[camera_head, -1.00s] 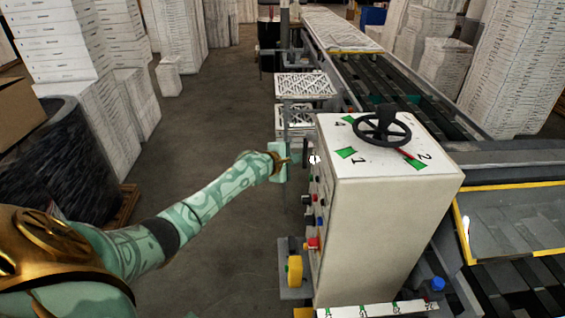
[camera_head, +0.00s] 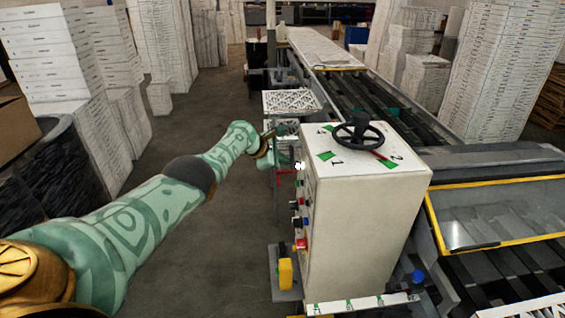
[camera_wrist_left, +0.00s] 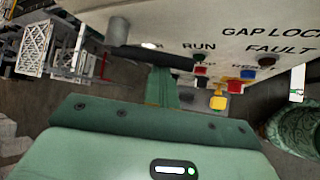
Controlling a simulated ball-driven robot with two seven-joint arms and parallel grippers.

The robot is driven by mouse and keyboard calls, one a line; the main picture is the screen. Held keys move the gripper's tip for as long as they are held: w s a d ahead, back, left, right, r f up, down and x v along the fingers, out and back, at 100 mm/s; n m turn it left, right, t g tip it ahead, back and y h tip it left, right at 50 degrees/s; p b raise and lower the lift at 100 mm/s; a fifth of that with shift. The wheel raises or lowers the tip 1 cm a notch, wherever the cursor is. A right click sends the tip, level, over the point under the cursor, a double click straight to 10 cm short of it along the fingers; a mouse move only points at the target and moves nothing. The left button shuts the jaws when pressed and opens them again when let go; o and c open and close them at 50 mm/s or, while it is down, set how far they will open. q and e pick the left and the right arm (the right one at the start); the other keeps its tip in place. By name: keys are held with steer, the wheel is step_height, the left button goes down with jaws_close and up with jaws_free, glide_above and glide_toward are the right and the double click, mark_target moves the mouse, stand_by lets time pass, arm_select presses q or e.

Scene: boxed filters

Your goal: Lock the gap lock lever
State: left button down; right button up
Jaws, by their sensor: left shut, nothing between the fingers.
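The white control cabinet (camera_head: 365,215) stands right of centre in the head view. My left gripper (camera_head: 284,154) is at the far upper part of its left, button-bearing side. In the left wrist view the gripper's green fingers (camera_wrist_left: 163,88) are shut and empty, close to a black bar-shaped handle (camera_wrist_left: 150,58) on the panel. Whether they touch it I cannot tell. A grey cylindrical knob (camera_wrist_left: 118,30) sticks out at one end of this bar. The partly cut-off label GAP LOCK (camera_wrist_left: 268,32) is on the panel. Which part is the lever is not clear. My right gripper is out of view.
A black handwheel (camera_head: 358,135) is on the cabinet top. Red, blue and yellow controls (camera_wrist_left: 220,102) sit on the panel, with a yellow part (camera_head: 286,273) low down. A conveyor (camera_head: 375,105) runs behind. The floor (camera_head: 215,230) to the left is clear before stacked boxes (camera_head: 120,120).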

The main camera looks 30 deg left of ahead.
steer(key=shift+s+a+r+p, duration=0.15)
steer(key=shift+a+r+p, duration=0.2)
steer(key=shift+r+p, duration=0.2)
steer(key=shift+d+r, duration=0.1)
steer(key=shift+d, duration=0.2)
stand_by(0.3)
